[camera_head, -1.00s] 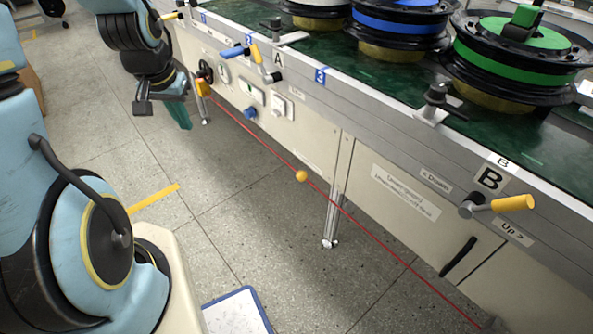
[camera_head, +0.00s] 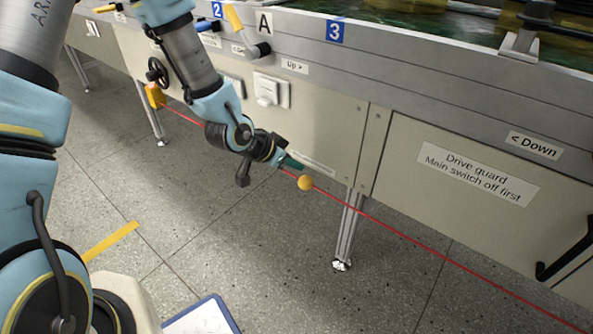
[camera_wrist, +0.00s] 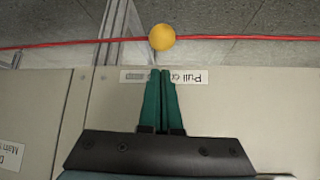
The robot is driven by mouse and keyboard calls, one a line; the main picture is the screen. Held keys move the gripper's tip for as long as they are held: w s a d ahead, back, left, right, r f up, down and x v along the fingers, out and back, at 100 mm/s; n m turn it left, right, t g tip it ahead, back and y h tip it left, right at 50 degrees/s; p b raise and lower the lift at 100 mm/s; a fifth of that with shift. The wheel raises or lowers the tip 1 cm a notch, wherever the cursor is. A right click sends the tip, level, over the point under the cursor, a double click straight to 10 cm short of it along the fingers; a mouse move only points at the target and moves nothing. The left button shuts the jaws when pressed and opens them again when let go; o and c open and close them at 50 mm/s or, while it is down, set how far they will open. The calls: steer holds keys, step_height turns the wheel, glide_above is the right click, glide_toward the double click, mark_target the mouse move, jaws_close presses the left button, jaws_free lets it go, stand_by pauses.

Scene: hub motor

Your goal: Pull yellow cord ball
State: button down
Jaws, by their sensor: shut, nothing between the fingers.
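The yellow ball (camera_head: 305,183) sits on a red cord (camera_head: 420,247) that runs slantwise along the front of the machine. The ball also shows in the wrist view (camera_wrist: 162,37), just beyond my fingertips. My gripper (camera_head: 299,166) is at the ball's upper left in the head view, close to it. In the wrist view my green fingers (camera_wrist: 160,72) are together with nothing between them, pointing at the ball. A small gap shows between fingertips and ball there. A label beginning "Pull" (camera_wrist: 190,77) on the panel is partly hidden by the fingers.
The machine's front panel (camera_head: 330,120) carries switches and a "Drive guard" label (camera_head: 478,175). A metal leg (camera_head: 347,225) stands behind the cord near the ball. A yellow-handled lever (camera_head: 237,22) is above. The floor in front is mostly open.

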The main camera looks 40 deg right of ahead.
mark_target(306, 182)
steer(key=b+x, duration=0.2)
steer(key=x, duration=0.6)
steer(key=shift+d+f, duration=0.2)
steer(key=shift+f, duration=0.15)
